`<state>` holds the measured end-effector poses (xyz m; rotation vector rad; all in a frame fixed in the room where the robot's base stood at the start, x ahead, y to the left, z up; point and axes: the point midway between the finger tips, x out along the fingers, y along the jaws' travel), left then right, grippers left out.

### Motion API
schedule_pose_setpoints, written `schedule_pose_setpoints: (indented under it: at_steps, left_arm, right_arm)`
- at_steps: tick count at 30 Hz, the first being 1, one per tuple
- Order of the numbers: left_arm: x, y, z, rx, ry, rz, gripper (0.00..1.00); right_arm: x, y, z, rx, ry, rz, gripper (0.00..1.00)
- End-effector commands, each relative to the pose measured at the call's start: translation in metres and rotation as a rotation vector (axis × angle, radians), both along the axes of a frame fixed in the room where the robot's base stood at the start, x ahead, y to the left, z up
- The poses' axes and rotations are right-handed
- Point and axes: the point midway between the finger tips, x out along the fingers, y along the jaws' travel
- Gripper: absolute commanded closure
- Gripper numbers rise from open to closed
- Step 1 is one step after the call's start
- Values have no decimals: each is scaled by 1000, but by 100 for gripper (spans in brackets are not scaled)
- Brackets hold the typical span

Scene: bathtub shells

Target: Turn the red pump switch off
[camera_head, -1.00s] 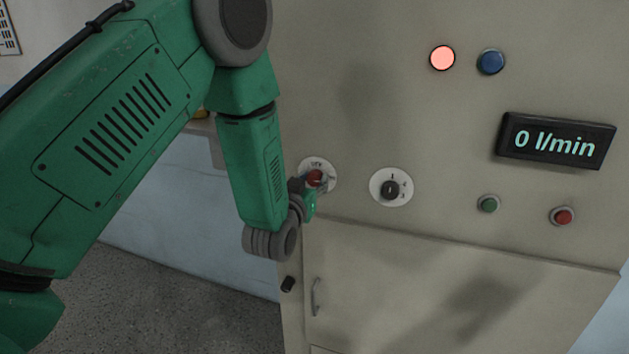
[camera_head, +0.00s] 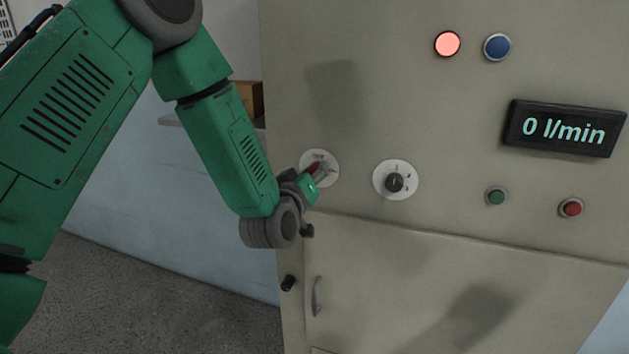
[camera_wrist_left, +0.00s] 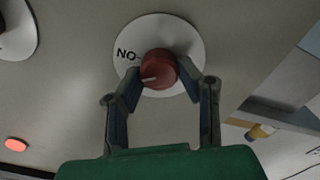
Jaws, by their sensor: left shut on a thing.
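The red pump switch (camera_head: 314,168) is a round red knob on a white disc on the beige panel. In the left wrist view the knob (camera_wrist_left: 158,66) shows a white mark pointing to the left, near letters reading "NO" in that view. My left gripper (camera_head: 306,182) is shut on the knob, with one finger on each side of it in the left wrist view (camera_wrist_left: 164,82). It partly hides the disc in the head view. My right gripper is not in view.
A black knob (camera_head: 394,182) on a white disc sits to the right. Above are a lit red lamp (camera_head: 447,44) and a blue button (camera_head: 497,47). The display (camera_head: 563,129) reads 0 l/min. Green (camera_head: 496,196) and red (camera_head: 571,207) buttons are below it. A cabinet door handle (camera_head: 317,296) is lower down.

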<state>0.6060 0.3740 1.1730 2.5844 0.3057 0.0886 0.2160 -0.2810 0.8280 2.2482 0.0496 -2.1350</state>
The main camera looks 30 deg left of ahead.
Motion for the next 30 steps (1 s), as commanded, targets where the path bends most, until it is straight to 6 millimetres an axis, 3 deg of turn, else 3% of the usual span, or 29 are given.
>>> schedule_pose_setpoints:
  at_steps: [1, 30]
  left_arm:
    - [-1, 0, -7, -48, -2, 0, 98]
    - [-2, 1, -11, -876, -196, 2, 98]
  right_arm:
    - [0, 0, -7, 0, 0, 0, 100]
    - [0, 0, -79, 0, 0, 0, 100]
